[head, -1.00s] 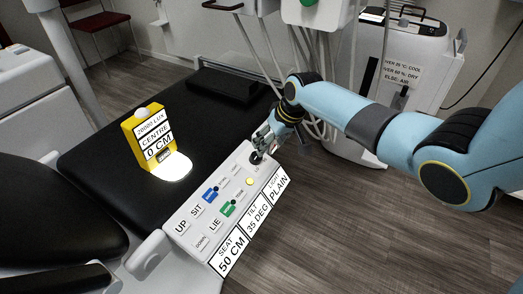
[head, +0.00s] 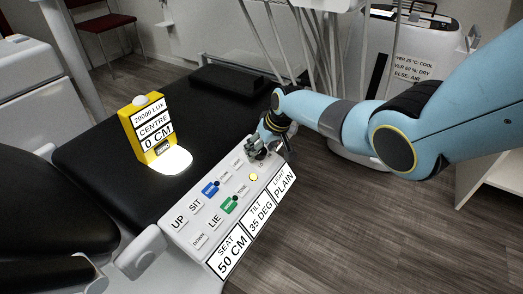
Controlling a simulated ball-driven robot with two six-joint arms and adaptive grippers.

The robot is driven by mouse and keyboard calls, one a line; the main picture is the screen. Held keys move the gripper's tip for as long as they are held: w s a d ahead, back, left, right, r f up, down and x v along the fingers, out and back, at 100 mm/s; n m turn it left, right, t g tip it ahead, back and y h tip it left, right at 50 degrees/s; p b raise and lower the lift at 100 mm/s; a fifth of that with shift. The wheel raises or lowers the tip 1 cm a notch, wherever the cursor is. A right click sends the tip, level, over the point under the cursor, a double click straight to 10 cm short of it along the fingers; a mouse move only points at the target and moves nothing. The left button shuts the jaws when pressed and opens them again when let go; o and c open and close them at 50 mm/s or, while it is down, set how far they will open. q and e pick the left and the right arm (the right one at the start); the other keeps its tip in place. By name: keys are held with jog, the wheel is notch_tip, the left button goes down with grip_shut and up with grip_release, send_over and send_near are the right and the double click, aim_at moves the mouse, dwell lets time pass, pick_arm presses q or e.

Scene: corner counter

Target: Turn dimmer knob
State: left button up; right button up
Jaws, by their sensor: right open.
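The control panel (head: 207,228) is a white slab along the side of the black chair. A dark round knob (head: 258,154) sits at its far right end, partly hidden by my right gripper. My right gripper (head: 257,150) is open, its fingers at the knob; I cannot tell whether they touch it. The yellow meter (head: 149,126) stands on the chair and reads 20000 LUX, CENTRE, 0 CM. A bright light patch (head: 172,160) lies at its foot. My left gripper is not in view.
The panel has blue (head: 210,188) and green (head: 229,204) parts, a yellow lamp (head: 253,177) and labels reading SEAT 50 CM, TILT 35 DEG, LIGHT PLAIN. Hoses (head: 290,45) hang behind my right arm. A white machine (head: 408,60) stands at the back right. The floor at right is clear.

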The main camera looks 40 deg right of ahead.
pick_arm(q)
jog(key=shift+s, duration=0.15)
pick_arm(e)
jog(key=c, duration=1.1)
jog(key=shift+r+m+p, duration=0.2)
jog(key=shift+m+p, duration=0.3)
jog(key=shift+m, duration=0.4)
jog(key=shift+c, duration=0.2)
jog(key=shift+m, duration=0.5)
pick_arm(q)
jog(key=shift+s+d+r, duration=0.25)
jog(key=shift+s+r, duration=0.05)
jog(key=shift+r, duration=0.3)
pick_arm(e)
jog(key=shift+f+m, duration=0.2)
jog(key=shift+m, duration=0.4)
jog(key=o, duration=1.1)
jog(key=shift+o, duration=0.2)
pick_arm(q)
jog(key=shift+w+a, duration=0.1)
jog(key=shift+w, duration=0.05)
pick_arm(e)
jog(key=a+v, duration=0.1)
jog(key=v, duration=1.1)
jog(key=shift+d, duration=0.4)
